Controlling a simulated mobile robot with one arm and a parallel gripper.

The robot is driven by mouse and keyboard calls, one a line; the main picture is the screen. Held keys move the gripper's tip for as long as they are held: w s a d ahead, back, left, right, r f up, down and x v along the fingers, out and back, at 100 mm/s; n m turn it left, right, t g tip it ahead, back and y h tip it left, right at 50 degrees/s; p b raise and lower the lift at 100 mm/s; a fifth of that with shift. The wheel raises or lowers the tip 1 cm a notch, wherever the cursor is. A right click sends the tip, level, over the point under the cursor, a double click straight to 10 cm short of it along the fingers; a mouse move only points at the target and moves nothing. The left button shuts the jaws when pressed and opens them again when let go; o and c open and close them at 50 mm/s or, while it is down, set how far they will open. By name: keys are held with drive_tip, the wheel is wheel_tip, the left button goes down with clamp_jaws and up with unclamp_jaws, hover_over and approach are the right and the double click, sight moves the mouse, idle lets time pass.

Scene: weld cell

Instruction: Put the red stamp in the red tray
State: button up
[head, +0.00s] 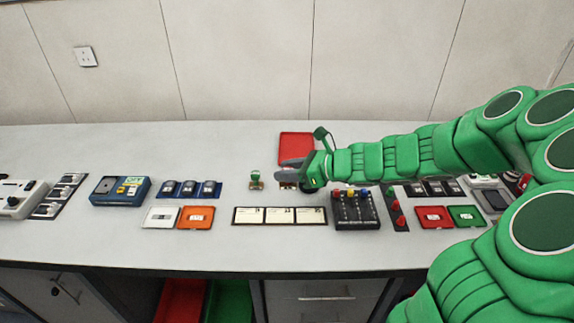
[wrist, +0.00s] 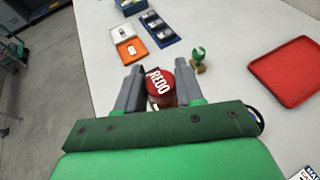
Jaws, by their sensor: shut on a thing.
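The red stamp (wrist: 158,82), with a round top reading "REDO", is between my gripper's fingers in the wrist view. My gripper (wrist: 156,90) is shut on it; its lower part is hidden. In the head view my gripper (head: 288,174) is over the counter, just in front of the red tray, and the stamp is mostly hidden there. The red tray (head: 296,143) lies flat at the back of the counter. It also shows at the right of the wrist view (wrist: 290,72), apart from the gripper, and its visible part is empty.
A green stamp (head: 256,179) stands just left of my gripper. A row of white cards (head: 279,215) and a black box with coloured knobs (head: 355,209) lie nearer the front edge. The counter left of the red tray is clear.

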drive_tip(key=w+d, duration=0.4)
drive_tip(key=w, duration=0.5)
hover_over(296, 149)
drive_tip(key=shift+s+d+f, duration=0.1)
drive_tip(key=shift+f, duration=2.05)
drive_tip(key=shift+s+d+f, duration=0.1)
drive_tip(key=shift+f, duration=2)
drive_tip(key=shift+w+a, duration=0.1)
drive_tip(key=shift+w+f, duration=0.15)
drive_tip(key=shift+f, duration=1.6)
drive_tip(key=shift+f, duration=0.1)
drive_tip(key=o, duration=1)
